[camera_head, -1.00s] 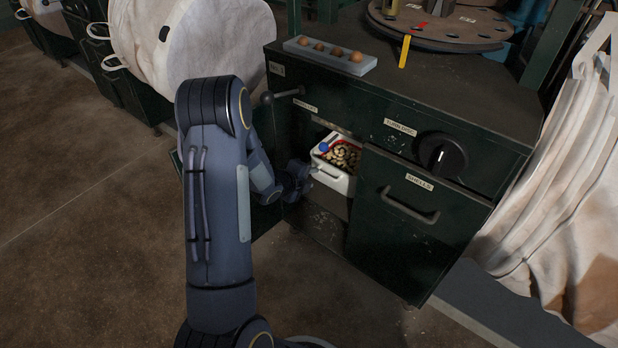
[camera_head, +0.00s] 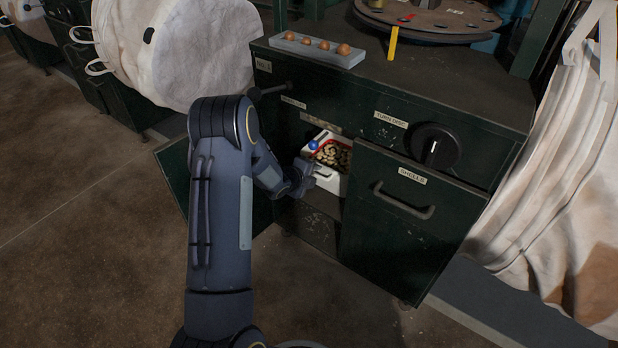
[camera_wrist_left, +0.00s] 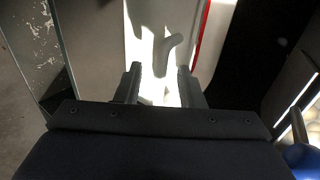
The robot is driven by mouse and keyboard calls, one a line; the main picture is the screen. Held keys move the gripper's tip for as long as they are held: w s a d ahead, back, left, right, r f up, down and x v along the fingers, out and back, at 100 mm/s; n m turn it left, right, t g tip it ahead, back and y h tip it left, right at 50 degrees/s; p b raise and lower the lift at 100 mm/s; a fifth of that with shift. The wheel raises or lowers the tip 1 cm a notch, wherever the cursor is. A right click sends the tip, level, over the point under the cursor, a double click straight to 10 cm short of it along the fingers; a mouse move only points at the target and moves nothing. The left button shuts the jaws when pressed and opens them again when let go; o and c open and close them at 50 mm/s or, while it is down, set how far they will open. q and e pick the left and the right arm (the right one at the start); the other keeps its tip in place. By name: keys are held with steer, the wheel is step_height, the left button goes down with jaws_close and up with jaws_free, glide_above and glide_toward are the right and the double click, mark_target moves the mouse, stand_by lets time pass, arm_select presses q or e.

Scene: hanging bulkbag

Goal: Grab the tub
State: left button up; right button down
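The tub (camera_head: 327,180) is white with a red inner rim and holds pale, nut-like pieces. It sits in the open cabinet bay, its front facing out. My left gripper (camera_head: 310,176) is at the left part of the tub's front, by its handle. In the left wrist view the two fingers (camera_wrist_left: 160,84) are apart, with the brightly lit white tub front (camera_wrist_left: 145,25) and a hooked handle shape just beyond them. I cannot tell whether the fingers touch it. My right gripper is in neither view.
The dark green cabinet (camera_head: 470,100) has an open door at left and a pulled-out shells drawer (camera_head: 400,230) close right of the tub. A tray of brown nuts (camera_head: 300,50) lies on top. White bags hang either side.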

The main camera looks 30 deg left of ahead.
arm_select(q)
steer(key=shift+c, duration=0.4)
jaws_close()
stand_by(1.0)
